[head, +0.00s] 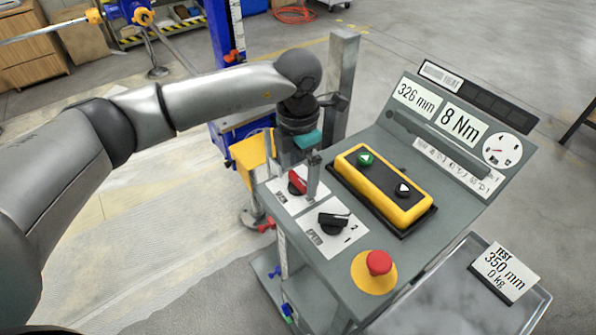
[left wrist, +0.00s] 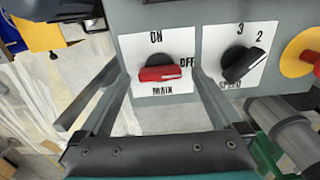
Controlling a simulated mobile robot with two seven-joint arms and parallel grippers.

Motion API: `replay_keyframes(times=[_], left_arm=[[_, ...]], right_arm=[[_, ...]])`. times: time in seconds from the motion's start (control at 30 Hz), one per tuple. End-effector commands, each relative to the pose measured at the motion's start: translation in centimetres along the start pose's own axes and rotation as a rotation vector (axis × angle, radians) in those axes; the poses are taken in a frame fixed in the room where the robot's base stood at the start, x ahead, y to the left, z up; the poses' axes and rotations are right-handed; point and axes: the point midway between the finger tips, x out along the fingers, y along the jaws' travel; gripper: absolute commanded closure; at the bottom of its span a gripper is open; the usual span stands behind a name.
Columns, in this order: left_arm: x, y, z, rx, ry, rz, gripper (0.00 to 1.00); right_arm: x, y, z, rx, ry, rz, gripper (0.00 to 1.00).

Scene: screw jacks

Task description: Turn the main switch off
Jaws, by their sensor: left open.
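The main switch (head: 297,183) is a red handle on a white plate marked MAIN, at the left end of the grey control panel. In the left wrist view the red handle (left wrist: 163,74) lies crosswise, its right end beside the word OFF; ON is printed above it. My left gripper (head: 293,181) is over the switch, pointing down at the panel. Its fingers are open, one on each side of the handle, with gaps visible in the left wrist view. Part of the switch is hidden by a finger in the head view. My right gripper is not in view.
Close by on the panel are a black speed knob (head: 333,219), a red emergency button (head: 379,263) on a yellow disc, and a yellow box (head: 385,185) with two buttons. A grey post (head: 342,85) stands behind. A display panel (head: 460,130) slopes up at right.

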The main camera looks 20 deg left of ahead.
Motion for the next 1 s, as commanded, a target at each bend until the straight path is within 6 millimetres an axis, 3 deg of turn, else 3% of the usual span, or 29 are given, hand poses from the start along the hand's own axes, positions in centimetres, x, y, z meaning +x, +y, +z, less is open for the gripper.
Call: replay_keyframes(times=[0.4,0.6,0.8,1.0], left_arm=[[-9.2,0.1,0.1,0.000,-0.005,0.003,0.00],[-12.9,0.0,0.1,0.000,-0.004,0.002,0.00],[-14.5,0.0,0.0,0.000,-0.001,0.001,0.00],[-14.7,0.0,0.0,0.000,0.000,0.000,0.00]], right_arm=[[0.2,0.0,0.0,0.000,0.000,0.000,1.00],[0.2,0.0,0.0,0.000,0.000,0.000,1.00],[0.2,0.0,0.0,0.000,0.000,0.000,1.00],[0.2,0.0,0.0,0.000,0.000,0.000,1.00]])
